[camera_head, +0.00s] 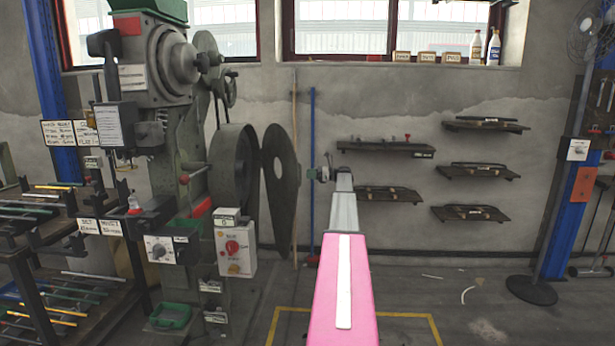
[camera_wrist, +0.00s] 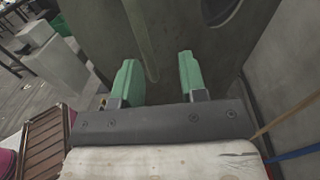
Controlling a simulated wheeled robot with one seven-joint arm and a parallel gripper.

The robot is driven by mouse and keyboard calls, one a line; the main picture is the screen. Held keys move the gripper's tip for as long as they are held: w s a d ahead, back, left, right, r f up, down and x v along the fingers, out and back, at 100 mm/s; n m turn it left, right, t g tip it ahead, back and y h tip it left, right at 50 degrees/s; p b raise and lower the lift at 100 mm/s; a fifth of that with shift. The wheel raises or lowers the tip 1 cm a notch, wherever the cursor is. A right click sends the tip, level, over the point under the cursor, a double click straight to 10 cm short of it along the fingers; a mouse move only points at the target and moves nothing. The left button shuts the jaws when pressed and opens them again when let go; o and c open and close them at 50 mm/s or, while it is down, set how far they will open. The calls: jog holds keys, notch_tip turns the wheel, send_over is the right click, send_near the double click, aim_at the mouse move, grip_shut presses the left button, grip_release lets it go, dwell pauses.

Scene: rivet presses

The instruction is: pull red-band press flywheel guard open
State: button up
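The press (camera_head: 170,110) stands at the left with a red band (camera_head: 131,26) near its top. Its dark flywheel (camera_head: 232,170) is on its right side. The flywheel guard (camera_head: 280,200), a dark plate with a round hole, stands just right of the flywheel, seen at a steep angle. My gripper (camera_head: 312,173) is at the guard's right side. In the wrist view, its two green fingers (camera_wrist: 158,80) are spread before the guard plate (camera_wrist: 105,25). A slim greenish bar (camera_wrist: 142,40), perhaps the guard's handle, extends between the fingers, with gaps visible.
A grey control box (camera_head: 235,250) with a red knob is below the flywheel. A rack of tools (camera_head: 50,225) stands at the far left. Small wall shelves (camera_head: 385,147) are on the right, and a fan stand base (camera_head: 531,290) is on the floor. The floor at centre right looks mostly clear.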

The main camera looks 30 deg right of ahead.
jog(key=s+d, duration=0.1)
jog(key=d, duration=0.5)
jog(key=shift+d, duration=0.15)
dwell(0.4)
dwell(0.4)
